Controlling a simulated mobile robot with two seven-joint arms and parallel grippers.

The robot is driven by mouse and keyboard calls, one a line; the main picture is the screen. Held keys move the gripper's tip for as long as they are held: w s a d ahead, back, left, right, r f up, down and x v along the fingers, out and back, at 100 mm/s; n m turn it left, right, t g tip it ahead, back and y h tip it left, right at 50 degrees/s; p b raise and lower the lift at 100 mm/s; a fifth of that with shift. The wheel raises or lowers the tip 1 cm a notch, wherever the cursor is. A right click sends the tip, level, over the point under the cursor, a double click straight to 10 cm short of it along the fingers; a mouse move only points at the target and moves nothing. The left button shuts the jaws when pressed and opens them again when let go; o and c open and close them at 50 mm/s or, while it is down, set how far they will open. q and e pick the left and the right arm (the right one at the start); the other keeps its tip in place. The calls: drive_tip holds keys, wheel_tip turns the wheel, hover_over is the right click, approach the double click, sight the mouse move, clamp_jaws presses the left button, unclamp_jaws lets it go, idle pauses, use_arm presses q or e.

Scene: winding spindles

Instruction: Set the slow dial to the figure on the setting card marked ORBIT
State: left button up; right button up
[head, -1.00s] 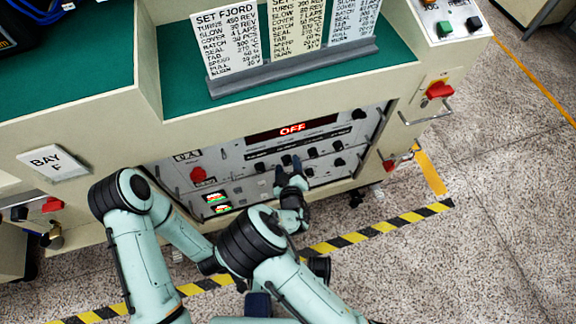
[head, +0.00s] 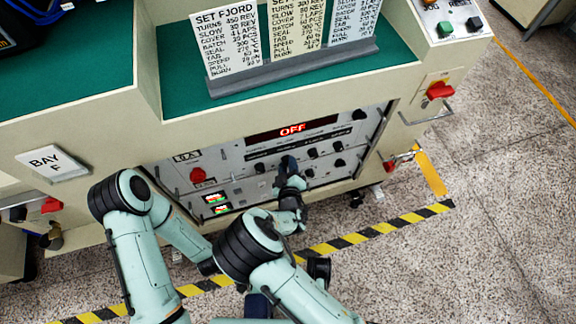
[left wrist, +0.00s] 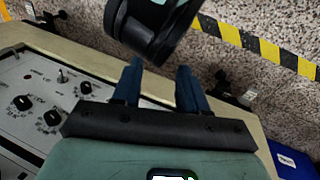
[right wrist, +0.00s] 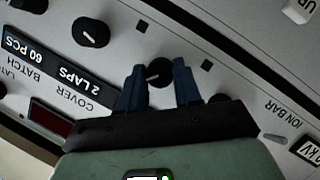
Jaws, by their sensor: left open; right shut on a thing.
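My right gripper (head: 289,166) is at the front panel (head: 245,185). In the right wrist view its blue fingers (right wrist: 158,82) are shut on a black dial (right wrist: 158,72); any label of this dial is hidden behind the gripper. Beside it is another black dial (right wrist: 90,32), by a strip reading COVER 2 LAPS (right wrist: 85,88) and BATCH 60 PCS. Setting cards stand on the bench: one reads SET FJORD (head: 228,40); the titles of the middle card (head: 296,25) and right card (head: 352,18) are cut off. My left gripper (left wrist: 157,88) is open and empty, beside the panel.
A red OFF display (head: 292,130) sits above the dials. A red switch (head: 198,175) and two small lit screens are at the panel's left. A red handle (head: 439,90) is on the cabinet's right. Striped floor tape (head: 385,231) runs before the cabinet.

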drive_tip(key=shift+f+n+t+h, duration=0.1)
drive_tip(key=shift+n+t+h, duration=0.3)
drive_tip(key=shift+n, duration=0.6)
use_arm(q)
drive_tip(key=shift+w+a+f+t+b, duration=0.2)
drive_tip(key=shift+w+f+b, duration=0.1)
drive_tip(key=shift+w, duration=0.1)
drive_tip(key=shift+w+a+f+t+b, duration=0.1)
drive_tip(key=shift+w+a+f+b, duration=0.1)
drive_tip(key=shift+w+f, duration=0.15)
use_arm(e)
drive_tip(key=shift+n+t+h, duration=0.3)
drive_tip(key=shift+n, duration=0.4)
use_arm(q)
drive_tip(key=shift+w, duration=0.15)
use_arm(e)
drive_tip(key=o, duration=1)
drive_tip(key=shift+o, duration=0.2)
